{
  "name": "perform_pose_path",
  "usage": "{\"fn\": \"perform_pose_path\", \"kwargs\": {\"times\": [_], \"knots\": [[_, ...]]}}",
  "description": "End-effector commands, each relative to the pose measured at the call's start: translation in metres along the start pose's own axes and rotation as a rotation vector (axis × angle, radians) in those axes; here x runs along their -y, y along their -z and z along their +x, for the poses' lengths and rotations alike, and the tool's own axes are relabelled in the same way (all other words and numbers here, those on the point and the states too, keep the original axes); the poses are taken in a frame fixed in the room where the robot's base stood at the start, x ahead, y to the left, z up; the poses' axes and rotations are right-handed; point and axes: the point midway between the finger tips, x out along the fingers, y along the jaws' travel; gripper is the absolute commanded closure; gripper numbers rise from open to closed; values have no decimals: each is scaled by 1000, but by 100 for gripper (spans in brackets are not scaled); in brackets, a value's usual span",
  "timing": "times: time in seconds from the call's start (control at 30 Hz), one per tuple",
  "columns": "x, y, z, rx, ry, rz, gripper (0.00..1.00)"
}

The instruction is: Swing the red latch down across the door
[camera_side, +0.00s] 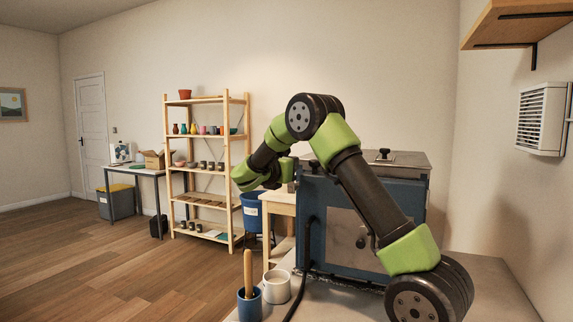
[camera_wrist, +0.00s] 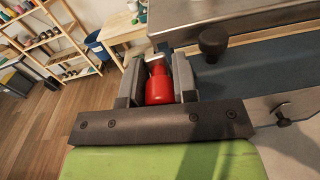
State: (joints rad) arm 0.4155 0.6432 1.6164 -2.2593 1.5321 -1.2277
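The red latch (camera_wrist: 158,90) shows in the wrist view between the two fingers of my gripper (camera_wrist: 158,75), at the near edge of the kiln. The fingers stand apart with the red part filling most of the space between them; I cannot tell whether they press on it. In the side view the latch is hidden behind my arm and the kiln corner. The blue kiln (camera_side: 314,200) has a metal panel (camera_side: 340,230) on its front face, partly covered by my arm. A dark knob (camera_wrist: 282,120) sits on the metal panel in the wrist view.
The kiln's metal lid (camera_side: 405,160) carries a dark knob (camera_side: 384,154). A wooden table (camera_side: 281,198) and blue bin (camera_side: 252,215) stand beyond it. A blue pot (camera_side: 249,305) holding a wooden-handled tool and a white cup (camera_side: 277,288) stand in front.

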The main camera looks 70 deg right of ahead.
Motion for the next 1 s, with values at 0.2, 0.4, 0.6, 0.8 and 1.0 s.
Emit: {"fn": "perform_pose_path", "kwargs": {"times": [0.2, 0.4, 0.6, 0.8, 1.0], "knots": [[5, 0, 0, -3, 1, 75, 100], [9, -1, 0, -5, 1, 147, 100], [9, -1, 0, -5, 0, 147, 100], [9, -1, 0, -5, 0, 144, 48], [9, -1, -1, -5, 0, 143, 48]]}}
